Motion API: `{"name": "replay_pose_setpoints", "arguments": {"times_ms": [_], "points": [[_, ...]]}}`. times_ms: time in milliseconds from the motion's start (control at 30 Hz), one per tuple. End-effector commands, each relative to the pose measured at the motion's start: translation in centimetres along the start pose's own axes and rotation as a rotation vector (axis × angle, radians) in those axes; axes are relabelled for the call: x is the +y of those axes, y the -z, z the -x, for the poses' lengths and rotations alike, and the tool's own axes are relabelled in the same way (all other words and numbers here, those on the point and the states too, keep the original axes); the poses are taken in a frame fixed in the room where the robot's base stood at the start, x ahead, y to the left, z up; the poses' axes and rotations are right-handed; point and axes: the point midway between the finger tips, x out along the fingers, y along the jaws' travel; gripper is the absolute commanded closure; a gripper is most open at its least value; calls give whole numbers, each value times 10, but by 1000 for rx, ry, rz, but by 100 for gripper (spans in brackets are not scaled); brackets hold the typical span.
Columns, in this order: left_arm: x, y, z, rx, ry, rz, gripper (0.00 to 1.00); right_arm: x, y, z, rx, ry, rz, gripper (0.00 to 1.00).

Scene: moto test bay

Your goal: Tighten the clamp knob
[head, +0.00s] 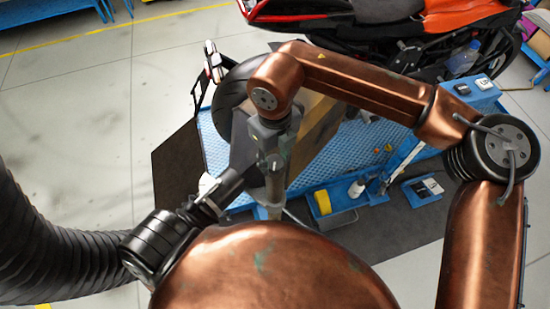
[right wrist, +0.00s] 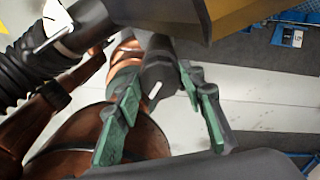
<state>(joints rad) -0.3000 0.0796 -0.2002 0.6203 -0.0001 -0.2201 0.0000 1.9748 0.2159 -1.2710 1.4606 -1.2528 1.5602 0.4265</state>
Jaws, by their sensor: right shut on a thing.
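My right arm is the copper one that reaches over the blue lift from the right in the head view. My right gripper (head: 272,180) points down beside a dark, box-like panel (head: 245,150). In the right wrist view its two fingers with green pads (right wrist: 160,110) stand apart around a dark grey, rounded part with a short white mark (right wrist: 160,72). This seems to be the clamp knob, and the gripper is shut on it. Their exact contact is hidden. I cannot make out my left gripper in either view.
A motorcycle (head: 390,15) stands behind my right arm, with its wheel (head: 228,100) on the blue lift (head: 212,145). A thick black corrugated hose (head: 40,250) lies at lower left. A blue tray (head: 335,218) holds a yellow item. Grey floor (head: 80,120) is clear at left.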

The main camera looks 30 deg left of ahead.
Motion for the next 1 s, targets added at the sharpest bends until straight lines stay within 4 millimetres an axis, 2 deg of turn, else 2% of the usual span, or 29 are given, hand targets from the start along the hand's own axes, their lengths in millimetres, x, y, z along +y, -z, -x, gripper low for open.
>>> {"name": "replay_pose_setpoints", "arguments": {"times_ms": [567, 600, 833, 1000], "points": [[0, 0, 0, 0, 0, 0, 60, 2, 2, -2, 8, -2, -25, 88], [0, 0, 0, 0, 0, 0, 60, 2, 2, -2, 7, -2, -25, 61], [0, 0, 0, 0, 0, 0, 60, 1, 1, -1, 4, -1, -26, 46], [0, 0, 0, 0, 0, 0, 60, 0, 1, 0, 2, 0, -27, 46]]}}
